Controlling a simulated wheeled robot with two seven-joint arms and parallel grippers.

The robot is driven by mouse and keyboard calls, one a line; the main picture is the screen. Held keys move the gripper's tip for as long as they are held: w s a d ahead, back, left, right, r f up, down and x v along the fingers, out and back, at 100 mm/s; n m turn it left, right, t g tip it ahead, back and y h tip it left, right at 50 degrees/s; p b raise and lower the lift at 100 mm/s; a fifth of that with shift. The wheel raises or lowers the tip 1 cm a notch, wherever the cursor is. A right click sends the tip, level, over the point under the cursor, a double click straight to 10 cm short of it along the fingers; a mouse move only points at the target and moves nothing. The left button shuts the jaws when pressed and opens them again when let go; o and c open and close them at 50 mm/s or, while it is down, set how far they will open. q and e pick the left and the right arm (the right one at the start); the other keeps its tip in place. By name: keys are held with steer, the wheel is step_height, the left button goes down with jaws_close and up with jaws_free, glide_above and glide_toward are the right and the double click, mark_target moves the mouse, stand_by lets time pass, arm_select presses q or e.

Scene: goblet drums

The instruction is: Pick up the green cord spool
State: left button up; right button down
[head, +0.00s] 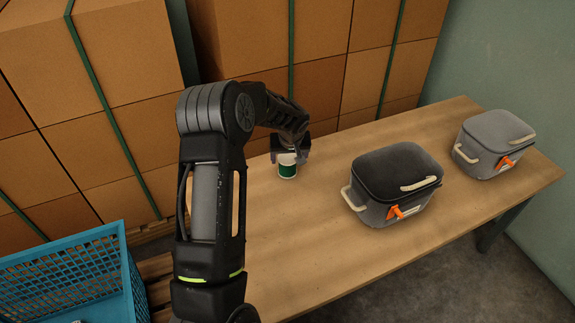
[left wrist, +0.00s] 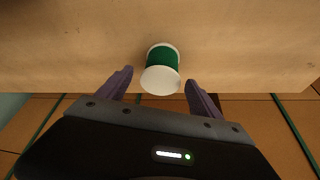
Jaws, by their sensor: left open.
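The green cord spool (head: 287,170) stands upright on the wooden table, near its back edge, with white ends and green cord between. My left gripper (head: 289,153) is directly above it, pointing down. In the left wrist view the spool (left wrist: 162,65) lies ahead of and between the two open fingers of my left gripper (left wrist: 158,88). The fingers show a gap on each side of the spool and do not appear to touch it. My right gripper is not in view.
A dark-lidded grey box (head: 393,185) stands right of the spool, and a lighter grey box (head: 493,143) stands farther right. Stacked cartons (head: 340,80) rise behind the table (head: 300,225). A blue crate (head: 75,275) is at lower left. The table's front middle is clear.

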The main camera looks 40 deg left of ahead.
mark_target(288, 159)
arm_select(q)
steer(key=shift+f, duration=0.1)
steer(key=x, duration=0.5)
steer(key=shift+a+p, duration=0.15)
steer(key=shift+p, duration=0.2)
steer(key=shift+c, duration=0.4)
steer(key=c, duration=1.3)
step_height(288, 159, up, 10)
steer(key=shift+r, duration=0.1)
stand_by(0.4)
